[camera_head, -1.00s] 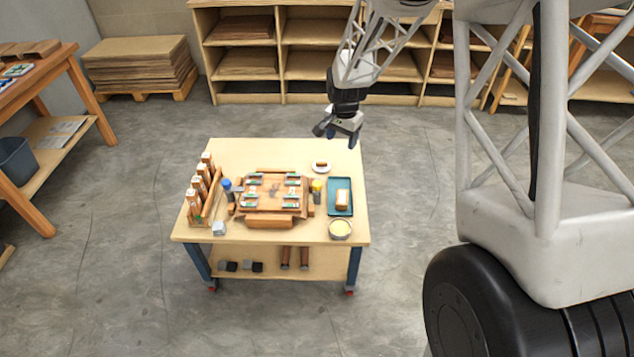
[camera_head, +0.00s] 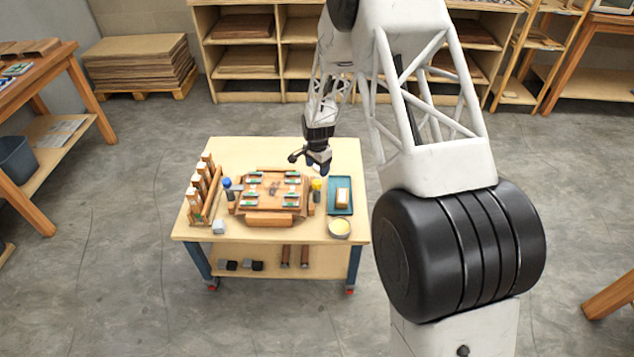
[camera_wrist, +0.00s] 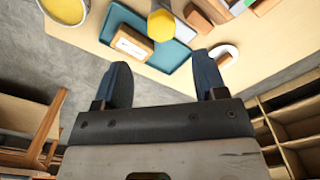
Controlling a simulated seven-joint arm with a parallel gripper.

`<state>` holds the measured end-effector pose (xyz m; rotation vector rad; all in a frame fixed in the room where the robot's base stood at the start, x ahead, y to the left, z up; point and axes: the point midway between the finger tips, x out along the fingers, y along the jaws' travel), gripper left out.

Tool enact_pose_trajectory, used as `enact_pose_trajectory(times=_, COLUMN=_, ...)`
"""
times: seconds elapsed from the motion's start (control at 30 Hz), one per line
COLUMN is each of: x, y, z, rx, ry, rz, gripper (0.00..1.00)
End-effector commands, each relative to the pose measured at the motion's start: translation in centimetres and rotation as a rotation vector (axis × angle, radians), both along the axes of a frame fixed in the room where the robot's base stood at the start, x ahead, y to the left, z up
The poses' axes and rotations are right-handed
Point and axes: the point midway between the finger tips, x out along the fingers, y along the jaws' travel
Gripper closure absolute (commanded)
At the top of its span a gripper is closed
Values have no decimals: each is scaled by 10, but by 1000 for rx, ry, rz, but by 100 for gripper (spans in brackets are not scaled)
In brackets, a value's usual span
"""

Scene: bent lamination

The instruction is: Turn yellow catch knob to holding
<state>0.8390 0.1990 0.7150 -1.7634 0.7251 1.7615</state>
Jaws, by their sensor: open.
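The yellow catch knob (camera_head: 316,184) stands on a dark post at the right side of the wooden lamination fixture (camera_head: 272,217). In the wrist view the yellow knob (camera_wrist: 161,25) shows from above as a faceted cap, ahead of my fingers. My gripper (camera_head: 309,162) is above the back right part of the table, behind and above the knob. Its two fingers (camera_wrist: 163,83) are spread apart with nothing between them. The knob is apart from the fingers. A blue knob (camera_head: 227,183) stands at the fixture's left side.
A teal tray (camera_head: 331,207) with a wood-coloured block (camera_head: 342,196) lies right of the yellow knob. A bowl with yellow contents (camera_head: 339,228) stands at the front right. A rack of upright wooden pieces (camera_head: 203,190) is at the left. The table's back left (camera_head: 235,152) is clear.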

Motion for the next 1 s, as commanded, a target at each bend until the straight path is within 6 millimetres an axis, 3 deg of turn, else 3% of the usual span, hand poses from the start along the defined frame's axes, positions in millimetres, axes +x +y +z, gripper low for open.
enact_pose_trajectory(times=0.63, x=1, y=1, z=-10, rx=-1, ry=2, rz=-4, gripper=35)
enact_pose_trajectory(times=1.0, x=1, y=1, z=-41, rx=-1, ry=4, rz=-4, gripper=35)
